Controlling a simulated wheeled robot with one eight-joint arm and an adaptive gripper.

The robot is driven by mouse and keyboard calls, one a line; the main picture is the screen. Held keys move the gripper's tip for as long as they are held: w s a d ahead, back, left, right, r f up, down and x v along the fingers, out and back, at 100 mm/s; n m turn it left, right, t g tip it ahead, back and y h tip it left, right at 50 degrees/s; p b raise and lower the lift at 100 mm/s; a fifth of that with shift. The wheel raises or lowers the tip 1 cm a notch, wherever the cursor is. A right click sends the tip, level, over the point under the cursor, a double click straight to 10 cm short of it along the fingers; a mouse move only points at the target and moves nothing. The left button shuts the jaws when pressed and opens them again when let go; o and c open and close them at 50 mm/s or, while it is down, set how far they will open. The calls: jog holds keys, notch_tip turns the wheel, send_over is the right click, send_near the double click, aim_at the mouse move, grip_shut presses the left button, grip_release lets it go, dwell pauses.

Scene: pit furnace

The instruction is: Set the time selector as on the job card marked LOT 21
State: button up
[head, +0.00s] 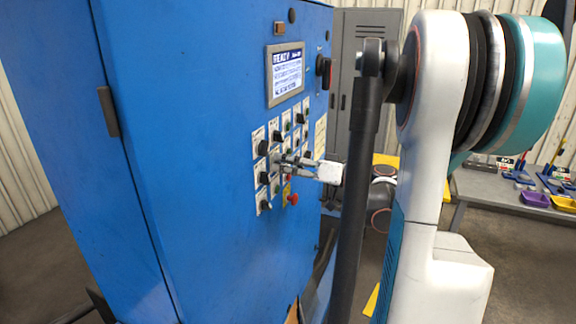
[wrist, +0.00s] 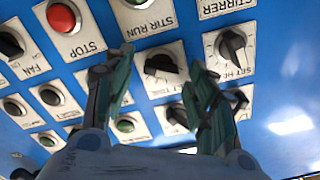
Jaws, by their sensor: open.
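A black selector knob (wrist: 160,66) on a white plate shows between my fingertips in the wrist view. Its label is partly covered, and the part I can read ends in TIME. The knob's pointed setting is too small to read. My gripper (wrist: 158,76) is open, with one finger on each side of the knob; I cannot tell whether they touch it. In the head view my gripper (head: 287,162) is at the control panel on the blue cabinet (head: 200,130) and hides part of the controls. No legible card marked LOT 21 shows.
Close by are the SET HO... knob (wrist: 232,46), the red STOP button (wrist: 63,17), the FAN knob (wrist: 11,44) and several other controls. A display (head: 286,74) sits above the panel. A bench (head: 490,189) with trays stands at the right.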

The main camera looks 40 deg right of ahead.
jog(key=c, duration=1.1)
jog(key=shift+m, duration=0.4)
jog(key=shift+o, duration=0.3)
jog(key=m+b, duration=0.2)
jog(key=m, duration=0.2)
jog(key=shift+d+f+m, duration=0.1)
jog(key=shift+f+m, duration=0.05)
jog(key=shift+m, duration=0.25)
jog(key=m+b, duration=0.1)
jog(key=m, duration=0.5)
jog(key=shift+c, duration=0.2)
